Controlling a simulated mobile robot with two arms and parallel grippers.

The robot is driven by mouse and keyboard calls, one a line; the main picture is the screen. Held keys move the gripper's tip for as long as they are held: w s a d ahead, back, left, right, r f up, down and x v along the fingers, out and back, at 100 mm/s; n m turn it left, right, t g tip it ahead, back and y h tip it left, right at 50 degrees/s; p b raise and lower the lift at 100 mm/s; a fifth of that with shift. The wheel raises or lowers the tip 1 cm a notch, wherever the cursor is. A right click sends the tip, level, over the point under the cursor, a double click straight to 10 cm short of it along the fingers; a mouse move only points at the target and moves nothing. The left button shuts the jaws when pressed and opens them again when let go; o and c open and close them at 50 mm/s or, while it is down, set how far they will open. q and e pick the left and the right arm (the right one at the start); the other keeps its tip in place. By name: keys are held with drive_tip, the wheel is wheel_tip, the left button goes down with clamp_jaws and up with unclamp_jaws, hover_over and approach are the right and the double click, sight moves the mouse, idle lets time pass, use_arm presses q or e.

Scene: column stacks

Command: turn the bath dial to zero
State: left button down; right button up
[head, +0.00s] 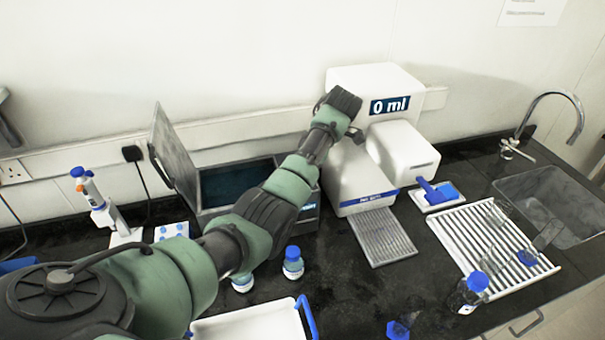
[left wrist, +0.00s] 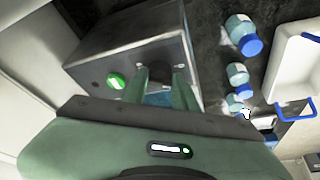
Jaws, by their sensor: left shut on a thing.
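The bath is a grey metal box with its lid raised and blue water inside; its rim (head: 240,165) shows in the head view, partly behind my left arm. In the left wrist view its metal side (left wrist: 120,40) faces me, with a round green piece (left wrist: 116,82) bearing a pale mark. My left gripper (left wrist: 162,76) has its two green fingers against that side, beside the green piece, shut on the bath dial. The dial is mostly hidden between the fingertips. The head view does not show these fingers clearly. My right gripper is not in view.
A white dispenser (head: 375,84) reading "0 ml" stands behind my left arm. Blue-capped bottles (head: 293,263) and a white tray (head: 250,325) are in front of the bath. A pipette stand (head: 100,205) is at left, a drying rack (head: 485,250) and sink at right.

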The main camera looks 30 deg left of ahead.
use_arm(q)
drive_tip(key=shift+a+n, duration=0.1)
drive_tip(key=shift+n, duration=0.4)
drive_tip(key=c, duration=1.1)
unclamp_jaws()
drive_tip(key=shift+r, duration=0.1)
drive_tip(key=v, duration=0.6)
drive_tip(key=shift+w+r, duration=0.15)
drive_tip(key=shift+w, duration=0.05)
drive_tip(key=shift+d+r, duration=0.3)
drive_tip(key=shift+r, duration=0.3)
drive_tip(key=shift+f, duration=0.1)
